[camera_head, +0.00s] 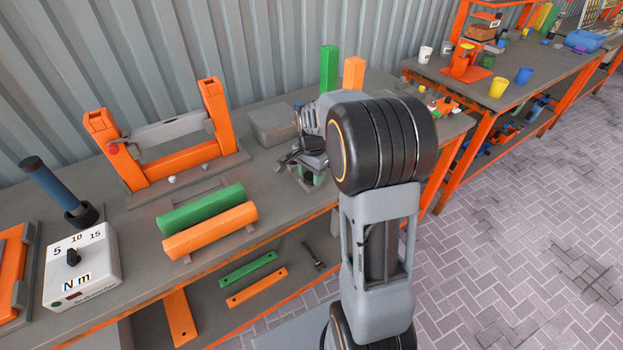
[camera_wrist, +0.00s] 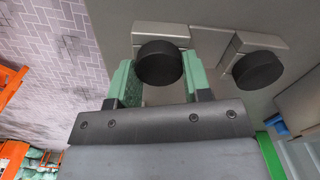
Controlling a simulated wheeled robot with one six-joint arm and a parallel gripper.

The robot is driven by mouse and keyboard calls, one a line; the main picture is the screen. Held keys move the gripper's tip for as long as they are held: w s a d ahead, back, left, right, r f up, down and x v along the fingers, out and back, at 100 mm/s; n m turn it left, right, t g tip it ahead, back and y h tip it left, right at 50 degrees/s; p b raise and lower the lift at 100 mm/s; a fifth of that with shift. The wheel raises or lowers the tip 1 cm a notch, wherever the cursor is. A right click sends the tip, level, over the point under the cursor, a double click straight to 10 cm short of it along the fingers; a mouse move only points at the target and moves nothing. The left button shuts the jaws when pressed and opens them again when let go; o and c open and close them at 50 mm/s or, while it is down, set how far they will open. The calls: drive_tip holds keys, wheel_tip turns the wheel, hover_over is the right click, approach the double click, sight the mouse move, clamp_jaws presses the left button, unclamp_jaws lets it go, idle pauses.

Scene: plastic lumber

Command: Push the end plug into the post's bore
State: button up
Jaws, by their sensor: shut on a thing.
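In the wrist view my gripper (camera_wrist: 160,76) has green finger pads on both sides of a round black end plug (camera_wrist: 158,62) and is shut on it. The plug is at a small grey holder block (camera_wrist: 160,34); I cannot tell whether it touches the block. In the head view my gripper (camera_head: 305,158) is low over the bench, right of its middle, and the plug is hidden. A green post (camera_head: 200,209) and an orange post (camera_head: 211,231) lie side by side on the bench. No bore is clearly visible.
A second black plug (camera_wrist: 259,70) sits in the neighbouring holder. An orange frame (camera_head: 180,160) with a grey roller, a grey box (camera_head: 273,124) and a white torque box (camera_head: 81,269) stand on the bench. Upright green (camera_head: 329,68) and orange (camera_head: 354,74) posts stand behind my arm.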

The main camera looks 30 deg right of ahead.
drive_tip(key=c, duration=0.3)
